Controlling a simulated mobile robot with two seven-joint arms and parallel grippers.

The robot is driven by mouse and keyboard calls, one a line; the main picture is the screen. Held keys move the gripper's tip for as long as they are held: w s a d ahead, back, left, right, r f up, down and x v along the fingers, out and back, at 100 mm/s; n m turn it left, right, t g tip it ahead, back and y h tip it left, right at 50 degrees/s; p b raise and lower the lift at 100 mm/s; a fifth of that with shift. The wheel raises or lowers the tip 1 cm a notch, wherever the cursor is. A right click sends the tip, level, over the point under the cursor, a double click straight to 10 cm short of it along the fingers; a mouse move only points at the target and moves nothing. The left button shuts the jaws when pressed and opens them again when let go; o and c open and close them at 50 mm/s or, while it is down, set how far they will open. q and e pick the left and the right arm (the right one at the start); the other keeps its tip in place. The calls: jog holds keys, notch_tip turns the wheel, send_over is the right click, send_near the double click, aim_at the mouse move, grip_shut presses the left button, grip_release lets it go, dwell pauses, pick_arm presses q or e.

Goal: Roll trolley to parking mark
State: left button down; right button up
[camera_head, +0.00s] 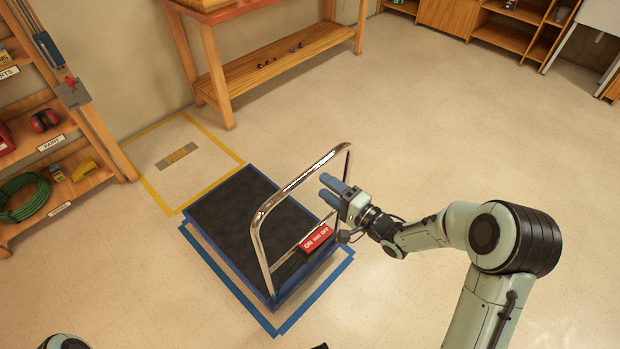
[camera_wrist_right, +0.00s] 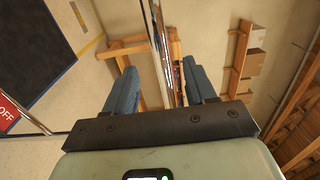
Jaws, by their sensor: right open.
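The trolley (camera_head: 235,217) has a black deck with blue edges and an upright chrome push handle (camera_head: 262,215) at its near right end. A red on/off sign (camera_head: 317,239) is by the handle. The parking mark (camera_head: 205,133) is a yellow floor outline with a label (camera_head: 177,156); the trolley's far end is at its near side. My right gripper (camera_head: 326,187) is open at the handle. In the right wrist view the chrome bar (camera_wrist_right: 159,45) shows between the open fingers (camera_wrist_right: 160,68); contact cannot be told. My left gripper is not in view.
A blue floor outline (camera_head: 232,291) surrounds the trolley's near part. A wooden workbench (camera_head: 270,70) stands behind the parking mark. A shelf rack (camera_head: 95,130) with a green hose (camera_head: 25,196) stands at the left, close to the mark. The floor at the right is clear.

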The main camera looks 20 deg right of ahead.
aim_at(308, 174)
jog(key=x, duration=0.7)
jog(key=shift+w+a, duration=0.1)
jog(key=shift+w, duration=0.3)
grip_shut()
jog(key=shift+f, duration=0.1)
jog(key=shift+s+f, duration=0.1)
dwell(0.7)
